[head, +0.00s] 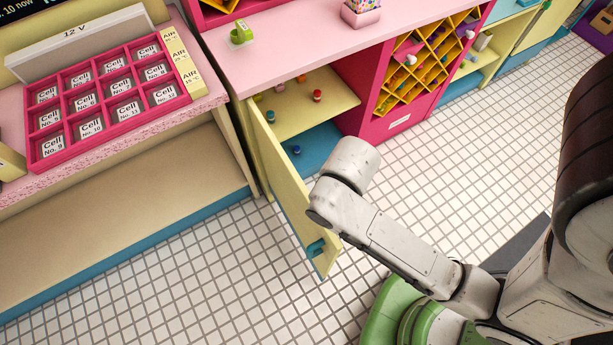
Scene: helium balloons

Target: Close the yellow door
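The yellow door (281,183) stands open on the lower cabinet under the pink counter. Its hinge side is at the cabinet's left and its free edge points out over the floor toward me. A teal handle (316,248) sits low near that free edge. My arm reaches in from the right, and its bent joint is just right of the door, overlapping its edge in the picture. I cannot tell whether the arm touches the door. My gripper does not show.
Inside the open cabinet, small colored items stand on a yellow shelf (310,108) and the blue bottom (311,145). A pink rack with a yellow lattice (412,70) is to the right. A pink cell tray (108,100) is at left. Tiled floor (190,265) is clear left of the door.

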